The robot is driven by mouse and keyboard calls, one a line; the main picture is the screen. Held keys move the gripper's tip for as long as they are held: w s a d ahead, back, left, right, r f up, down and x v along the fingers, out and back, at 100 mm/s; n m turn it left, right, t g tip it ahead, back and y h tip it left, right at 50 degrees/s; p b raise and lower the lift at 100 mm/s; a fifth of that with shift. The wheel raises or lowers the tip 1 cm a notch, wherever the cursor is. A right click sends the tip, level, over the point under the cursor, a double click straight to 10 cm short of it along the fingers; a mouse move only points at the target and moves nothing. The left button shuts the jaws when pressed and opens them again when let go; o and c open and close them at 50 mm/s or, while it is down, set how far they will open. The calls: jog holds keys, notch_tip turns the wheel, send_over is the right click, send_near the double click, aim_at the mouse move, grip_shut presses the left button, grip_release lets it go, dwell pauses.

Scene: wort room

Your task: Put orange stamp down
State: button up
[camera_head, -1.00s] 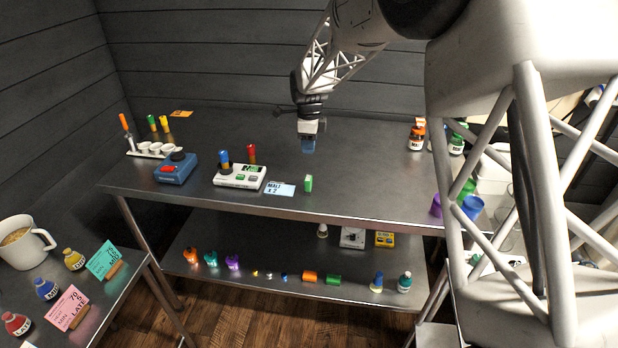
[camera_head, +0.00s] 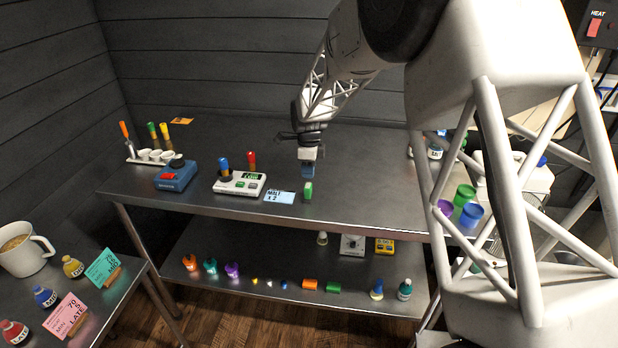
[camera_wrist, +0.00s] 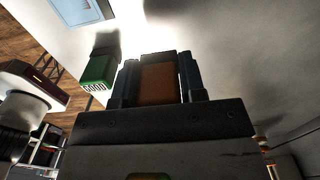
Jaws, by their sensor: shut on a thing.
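My gripper (camera_head: 308,170) is low over the upper steel table (camera_head: 370,190), just behind a small green stamp (camera_head: 308,191) as the head view shows it. In the wrist view my gripper (camera_wrist: 158,72) is shut on the orange stamp (camera_wrist: 157,84), a brownish-orange block between its two dark fingers. The orange stamp cannot be made out in the head view. The green stamp, marked GOOD (camera_wrist: 97,72), stands to the left of the fingers in the wrist view, apart from them. Whether the orange stamp touches the tabletop cannot be told.
A blue MALT card (camera_head: 280,197) lies left of the green stamp. A white device (camera_head: 239,183) and a blue box (camera_head: 176,176) stand farther left. Purple and blue cups (camera_head: 472,214) are at the right. The tabletop behind the gripper is clear.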

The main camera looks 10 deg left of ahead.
jog(key=shift+f, duration=1.85)
jog(key=shift+f, duration=0.15)
jog(key=o, duration=0.7)
jog(key=shift+o, duration=0.2)
notch_tip(320, 180, up, 12)
jog(key=shift+r, duration=0.2)
